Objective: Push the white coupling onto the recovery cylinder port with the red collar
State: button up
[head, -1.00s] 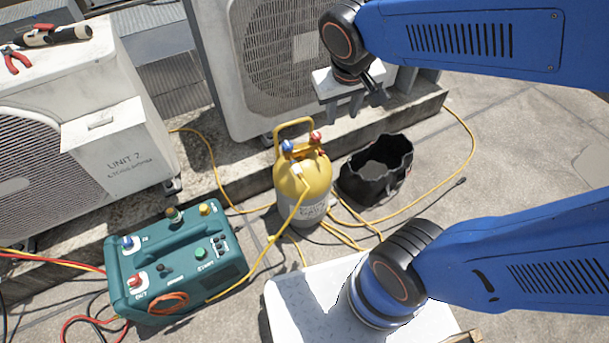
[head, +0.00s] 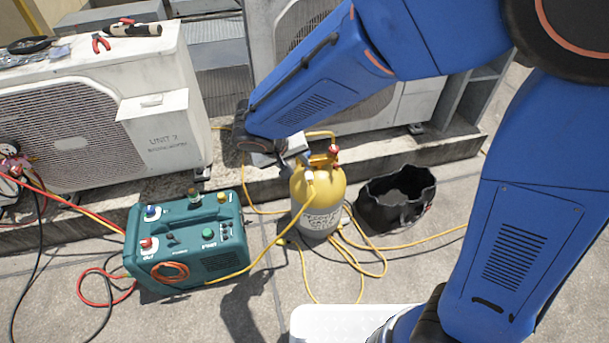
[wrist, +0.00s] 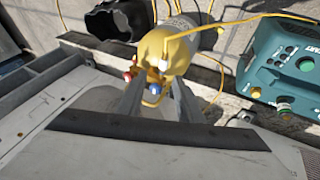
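The yellow-topped recovery cylinder (head: 322,190) stands on the paving, with a red collar (head: 335,150) on one of its ports. The white coupling (head: 309,175) is at the end of the yellow hose, by the cylinder top; I cannot tell whether it is seated. My gripper (head: 284,168) is above and left of the cylinder top in the head view. In the wrist view my gripper (wrist: 158,92) has its fingers apart, with the cylinder's blue collar (wrist: 154,89) seen between them and the red parts (wrist: 129,72) by the left finger. It appears empty.
A teal recovery machine (head: 190,243) stands left of the cylinder. A black bucket (head: 397,200) is close on the right. Yellow hoses (head: 365,262) loop on the paving around the cylinder. White condenser units (head: 165,125) stand behind on a concrete curb.

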jog(key=a+f, duration=0.1)
send_near(310, 182)
jog(key=x, duration=0.8)
jog(key=shift+d, duration=0.1)
dwell(0.4)
grip_shut()
